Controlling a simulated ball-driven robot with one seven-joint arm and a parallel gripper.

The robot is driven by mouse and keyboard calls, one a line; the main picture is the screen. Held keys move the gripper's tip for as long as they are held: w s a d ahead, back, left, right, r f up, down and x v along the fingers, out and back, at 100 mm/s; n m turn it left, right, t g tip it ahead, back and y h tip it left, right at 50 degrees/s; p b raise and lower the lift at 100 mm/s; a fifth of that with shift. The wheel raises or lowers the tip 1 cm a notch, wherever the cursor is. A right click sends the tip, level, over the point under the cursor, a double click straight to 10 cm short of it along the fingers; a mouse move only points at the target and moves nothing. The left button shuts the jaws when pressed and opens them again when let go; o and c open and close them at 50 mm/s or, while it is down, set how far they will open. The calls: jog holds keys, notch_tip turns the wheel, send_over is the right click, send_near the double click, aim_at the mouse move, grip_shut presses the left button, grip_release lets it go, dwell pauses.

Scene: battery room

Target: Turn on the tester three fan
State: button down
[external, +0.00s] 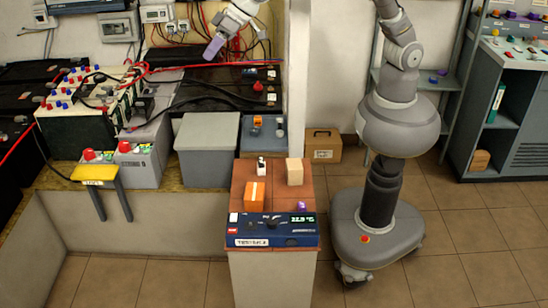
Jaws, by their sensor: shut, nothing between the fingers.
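A blue tester (272,233) with a lit green display, a dark knob and a white label sits at the front of the pedestal. The label is too small to read surely. A red switch or badge shows at its left end. No fan can be made out. My gripper (211,50) is at the top, well behind and above the tester, over the battery bench near the wall. It is shut and empty, pointing down and left. Part of my arm is out of frame at the top.
An orange box (255,194), a tan block (294,171), a small white-and-black item (261,166) and a purple piece (301,206) are on the brown top behind the tester. A grey bin (207,150) stands left. A white post (298,80) rises between my base and the bench.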

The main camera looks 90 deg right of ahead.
jog(key=s+a+f+g, duration=0.1)
jog(key=a+f, duration=0.3)
jog(key=f, duration=0.3)
jog(key=a+f+g, duration=0.1)
jog(key=a+f, duration=0.3)
jog(key=f, duration=0.3)
jog(key=g+h, duration=0.2)
send_over(233, 219)
jog(key=s, duration=0.4)
notch_tip(233, 219, down, 18)
jog(key=shift+w+d+r, duration=0.15)
jog(key=shift+d, duration=0.3)
jog(key=b+x, duration=0.1)
jog(key=x, duration=0.3)
jog(key=b+x, duration=0.2)
jog(key=x, duration=0.2)
jog(key=b+x, duration=0.2)
jog(key=x, duration=0.2)
jog(key=shift+s+a+f, duration=0.3)
jog(key=shift+f, duration=0.7)
jog(key=shift+f+b, duration=0.1)
jog(key=shift+b, duration=0.25)
